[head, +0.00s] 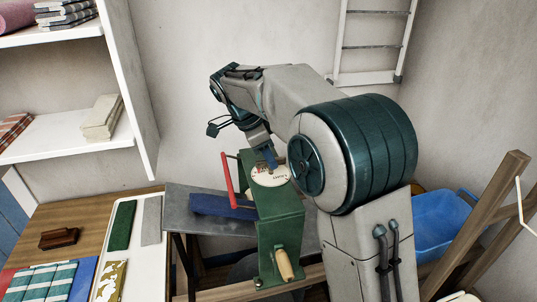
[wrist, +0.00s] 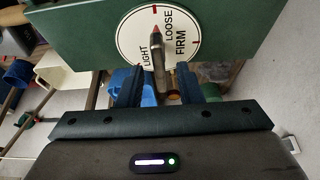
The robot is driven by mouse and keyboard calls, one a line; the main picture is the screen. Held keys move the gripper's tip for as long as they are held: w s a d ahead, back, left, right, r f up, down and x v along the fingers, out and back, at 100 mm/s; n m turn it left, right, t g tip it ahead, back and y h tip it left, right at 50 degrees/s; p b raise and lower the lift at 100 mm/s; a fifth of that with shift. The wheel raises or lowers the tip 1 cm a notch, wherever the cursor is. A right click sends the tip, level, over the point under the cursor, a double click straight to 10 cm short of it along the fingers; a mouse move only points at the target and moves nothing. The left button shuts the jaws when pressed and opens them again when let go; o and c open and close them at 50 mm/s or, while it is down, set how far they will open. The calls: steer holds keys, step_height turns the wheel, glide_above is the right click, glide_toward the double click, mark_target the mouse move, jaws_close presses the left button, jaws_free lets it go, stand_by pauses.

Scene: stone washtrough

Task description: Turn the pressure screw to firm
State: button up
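A green wringer (head: 278,218) stands in the head view, with a round white dial (head: 268,177) on its top. In the wrist view the dial (wrist: 168,35) carries the words LIGHT, LOOSE and FIRM. The pressure screw's narrow red-tipped pointer (wrist: 156,40) points up in the picture, towards a red tick at the dial's rim, between LIGHT and LOOSE. My gripper (wrist: 159,75) is open, its fingers left and right of the pointer's near end with gaps on both sides. In the head view my gripper (head: 269,158) is right at the dial and partly covers it.
A red lever (head: 228,180) rises beside the wringer and a wooden crank handle (head: 284,264) sticks out of its front. A blue tub (head: 440,220) and a wooden frame (head: 480,230) stand right.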

jaws_close()
steer(key=shift+f+n, duration=0.1)
steer(key=shift+n, duration=0.2)
